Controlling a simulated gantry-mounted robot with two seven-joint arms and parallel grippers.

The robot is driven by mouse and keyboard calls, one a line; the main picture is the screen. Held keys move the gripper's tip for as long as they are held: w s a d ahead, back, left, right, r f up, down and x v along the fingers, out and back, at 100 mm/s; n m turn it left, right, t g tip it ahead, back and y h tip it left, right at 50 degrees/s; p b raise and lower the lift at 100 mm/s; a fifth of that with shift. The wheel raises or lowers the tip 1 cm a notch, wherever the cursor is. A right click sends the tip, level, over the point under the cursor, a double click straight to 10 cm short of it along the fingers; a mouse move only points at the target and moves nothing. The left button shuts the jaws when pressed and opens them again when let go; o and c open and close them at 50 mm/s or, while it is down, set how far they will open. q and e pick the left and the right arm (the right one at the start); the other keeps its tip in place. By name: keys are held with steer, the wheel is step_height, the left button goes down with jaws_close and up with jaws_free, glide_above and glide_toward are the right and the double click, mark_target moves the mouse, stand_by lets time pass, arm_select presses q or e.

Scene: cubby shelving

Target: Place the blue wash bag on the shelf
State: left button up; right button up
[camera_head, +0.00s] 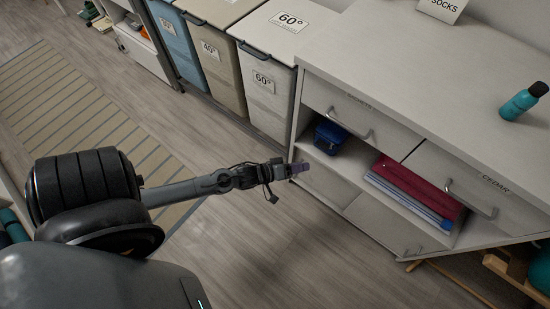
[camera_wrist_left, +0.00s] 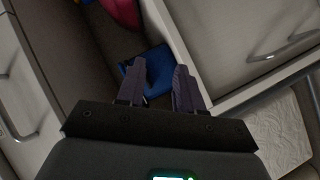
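The blue wash bag (camera_head: 328,138) sits in the open shelf (camera_head: 352,172) of the white cabinet, at its left end below a drawer. It also shows in the left wrist view (camera_wrist_left: 155,58), beyond and between my fingertips. My left gripper (camera_head: 299,168) is just outside the shelf opening, in front of and a little below the bag in the picture. In the left wrist view the two fingers of the gripper (camera_wrist_left: 160,66) stand apart with nothing held between them. The fingers hide part of the bag there. My right gripper is not in view.
Red and blue folded textiles (camera_head: 418,185) lie on the same shelf to the right. A teal bottle (camera_head: 522,102) stands on the cabinet top. Labelled laundry bins (camera_head: 268,96) stand left of the cabinet. The wooden floor before the cabinet is clear.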

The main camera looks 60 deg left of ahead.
arm_select(q)
steer(key=s+d+r+m+g+y, duration=0.1)
steer(key=s+d+r+m+g, duration=0.3)
steer(key=s, duration=0.3)
steer(key=s+d+r+m+g+y, duration=0.1)
steer(key=s+d+r+m+g, duration=0.4)
steer(key=s+m+g, duration=0.1)
steer(key=shift+s+r+m+g+y, duration=0.2)
steer(key=shift+s+m+g+y, duration=0.15)
steer(key=shift+s+m, duration=0.55)
steer(key=shift+s, duration=0.15)
step_height(320, 180, up, 61)
steer(key=p, duration=6.1)
